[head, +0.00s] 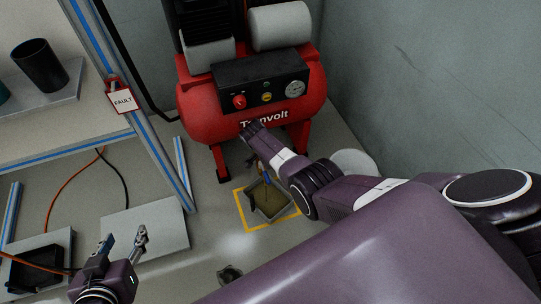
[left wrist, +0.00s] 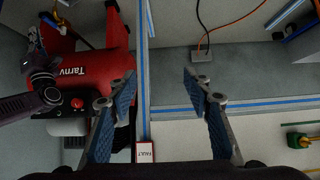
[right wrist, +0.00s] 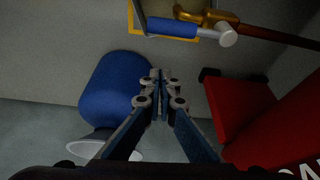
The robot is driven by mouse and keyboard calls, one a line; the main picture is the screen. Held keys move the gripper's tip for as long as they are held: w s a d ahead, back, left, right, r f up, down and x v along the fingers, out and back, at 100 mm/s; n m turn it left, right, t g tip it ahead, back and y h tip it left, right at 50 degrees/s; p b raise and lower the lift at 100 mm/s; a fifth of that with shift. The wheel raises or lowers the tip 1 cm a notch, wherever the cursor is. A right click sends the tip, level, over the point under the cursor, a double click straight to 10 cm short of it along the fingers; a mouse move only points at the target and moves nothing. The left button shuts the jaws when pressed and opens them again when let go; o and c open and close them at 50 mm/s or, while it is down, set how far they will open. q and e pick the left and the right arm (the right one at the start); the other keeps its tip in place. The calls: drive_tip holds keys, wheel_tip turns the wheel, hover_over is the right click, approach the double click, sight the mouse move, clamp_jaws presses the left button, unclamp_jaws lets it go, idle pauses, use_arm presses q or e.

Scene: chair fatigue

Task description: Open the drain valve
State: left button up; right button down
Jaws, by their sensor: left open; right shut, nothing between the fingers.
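The drain valve shows in the right wrist view as a brass body (right wrist: 222,17) on a dark pipe, with a blue-sleeved lever (right wrist: 172,27). In the head view a bit of blue (head: 267,179) shows beside my right arm, above the drain pan. My right gripper (head: 249,129) is in front of the red compressor (head: 195,112), mostly seen from behind. In the right wrist view its fingertips (right wrist: 160,76) are together and empty, apart from the lever. My left gripper (head: 125,239) is open and empty at the lower left; its spread fingers show in the left wrist view (left wrist: 160,84).
A drain pan (head: 286,211) stands inside a yellow floor square. A workbench with a FAULT tag (head: 122,99) and a blue-striped post is at the left. A blue rounded object (right wrist: 113,88) is near the right fingers. The grey wall (head: 430,80) bounds the right side.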

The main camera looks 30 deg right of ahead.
use_arm(q)
drive_tip(key=s+a+f+g+y+p, duration=0.1)
drive_tip(key=s+a+f+g+p, duration=0.1)
drive_tip(key=s, duration=0.4)
drive_tip(key=s+a+f+g+p, duration=0.2)
drive_tip(key=s+f+g, duration=0.2)
drive_tip(key=s, duration=0.3)
drive_tip(key=shift+g+y+p, duration=0.3)
drive_tip(key=shift+g+y, duration=0.1)
drive_tip(key=shift+g, duration=0.1)
use_arm(e)
drive_tip(key=v, duration=0.9)
drive_tip(key=shift+r, duration=0.15)
